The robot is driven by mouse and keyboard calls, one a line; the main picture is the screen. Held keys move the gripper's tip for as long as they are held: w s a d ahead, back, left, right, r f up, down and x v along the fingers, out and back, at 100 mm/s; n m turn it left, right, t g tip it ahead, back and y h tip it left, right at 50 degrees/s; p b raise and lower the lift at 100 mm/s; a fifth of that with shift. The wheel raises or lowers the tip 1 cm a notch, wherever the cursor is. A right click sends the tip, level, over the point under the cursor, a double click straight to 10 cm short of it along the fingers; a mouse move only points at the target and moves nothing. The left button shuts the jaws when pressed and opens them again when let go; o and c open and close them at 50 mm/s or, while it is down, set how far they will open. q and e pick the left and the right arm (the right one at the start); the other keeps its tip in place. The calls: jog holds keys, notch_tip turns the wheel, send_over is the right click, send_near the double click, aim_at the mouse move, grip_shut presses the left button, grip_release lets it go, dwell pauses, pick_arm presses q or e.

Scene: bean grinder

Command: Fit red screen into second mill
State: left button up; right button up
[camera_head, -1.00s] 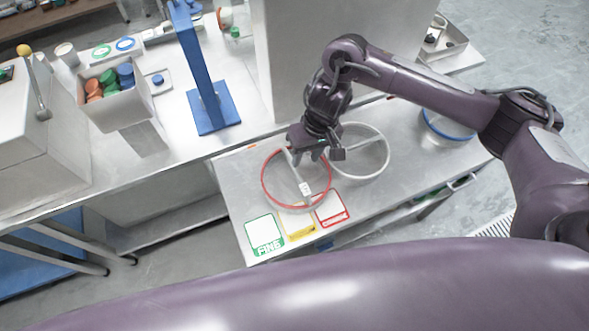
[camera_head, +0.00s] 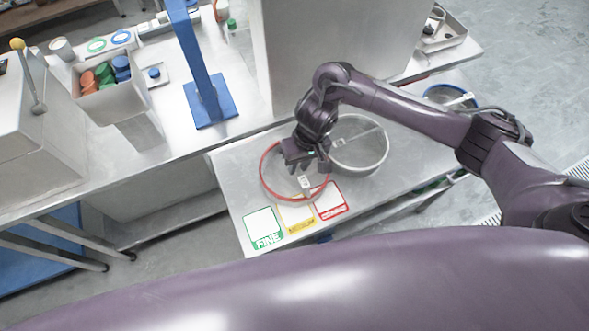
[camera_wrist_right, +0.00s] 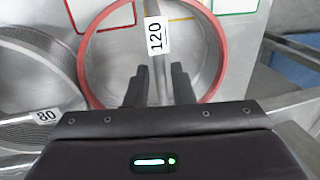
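The red screen (camera_head: 262,181) is a red-rimmed ring with a metal bar across it, lying on the lower steel table. The bar carries a white label reading 120 in the right wrist view (camera_wrist_right: 157,36). My right gripper (camera_head: 303,168) is above the red screen, pointing down. In the right wrist view its fingers (camera_wrist_right: 159,88) are apart, one on each side of the bar, with a gap visible. My left gripper is out of view. Large grey housings (camera_head: 335,50) stand behind the table; I cannot tell which is the second mill.
A white-rimmed screen (camera_head: 385,160) labelled 80 lies right beside the red one. A blue-rimmed screen (camera_head: 428,88) lies farther right. Green FINE (camera_head: 262,228), yellow (camera_head: 296,217) and red (camera_head: 331,201) cards lie along the front edge. A blue post (camera_head: 200,70) stands on the upper counter.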

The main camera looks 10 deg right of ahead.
grip_shut()
jog(key=shift+w, duration=0.1)
dwell(1.0)
